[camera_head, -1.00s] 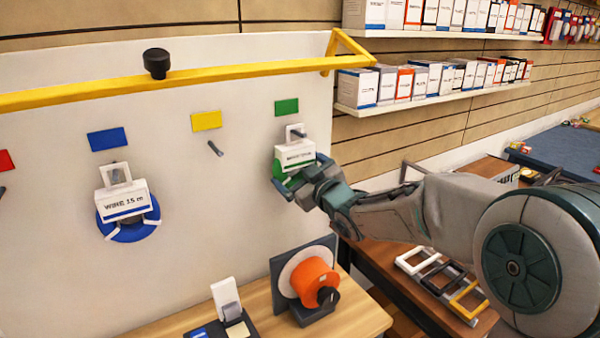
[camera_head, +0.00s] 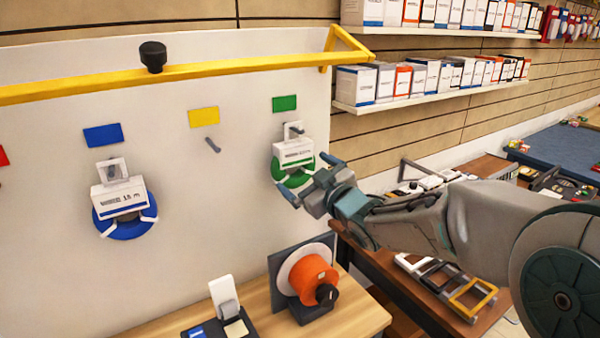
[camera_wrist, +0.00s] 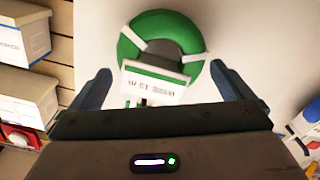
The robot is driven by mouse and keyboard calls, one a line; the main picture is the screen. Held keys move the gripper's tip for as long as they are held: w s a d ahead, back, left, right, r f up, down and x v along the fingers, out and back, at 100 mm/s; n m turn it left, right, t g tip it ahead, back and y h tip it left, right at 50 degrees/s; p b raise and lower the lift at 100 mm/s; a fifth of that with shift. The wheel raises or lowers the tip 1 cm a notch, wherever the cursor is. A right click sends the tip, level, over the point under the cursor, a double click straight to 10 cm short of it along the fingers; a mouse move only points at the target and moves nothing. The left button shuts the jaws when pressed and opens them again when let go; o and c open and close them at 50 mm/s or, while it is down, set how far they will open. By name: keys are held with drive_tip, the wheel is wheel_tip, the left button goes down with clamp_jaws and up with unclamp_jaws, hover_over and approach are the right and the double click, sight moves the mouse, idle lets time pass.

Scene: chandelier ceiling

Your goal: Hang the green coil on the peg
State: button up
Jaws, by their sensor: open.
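The green coil (camera_head: 278,172) hangs against the white board under the green label (camera_head: 284,103), with its white tag (camera_head: 294,152) in front. A peg (camera_head: 296,131) shows through the opening at the top of the tag. My gripper (camera_head: 310,177) is open and empty, just to the right of and in front of the coil, apart from it. In the wrist view the coil (camera_wrist: 132,48) lies beyond and between my spread fingers (camera_wrist: 168,88), and neither finger touches it.
A blue coil (camera_head: 124,230) hangs under a blue label at the left. The peg (camera_head: 213,146) under the yellow label is bare. An orange spool (camera_head: 307,276) stands on the bench below. A yellow rail (camera_head: 200,72) crosses the board above.

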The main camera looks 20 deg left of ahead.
drive_tip(key=b+v, duration=0.1)
drive_tip(key=v, duration=0.9)
drive_tip(key=s+d+f+m+h, duration=0.1)
drive_tip(key=d+f+m+h, duration=0.4)
drive_tip(key=d, duration=0.4)
drive_tip(key=s+d+f+m+h, duration=0.1)
drive_tip(key=d+f+m+h, duration=0.25)
drive_tip(key=d+h, duration=0.5)
drive_tip(key=s+d+f+m+g, duration=0.3)
drive_tip(key=s+d+g, duration=0.1)
drive_tip(key=s, duration=0.5)
drive_tip(key=s+d+f+m+g, duration=0.3)
drive_tip(key=s+d+f+g, duration=0.1)
drive_tip(key=s, duration=0.5)
drive_tip(key=shift+d+g, duration=0.2)
drive_tip(key=shift+g, duration=0.1)
drive_tip(key=shift+f, duration=0.1)
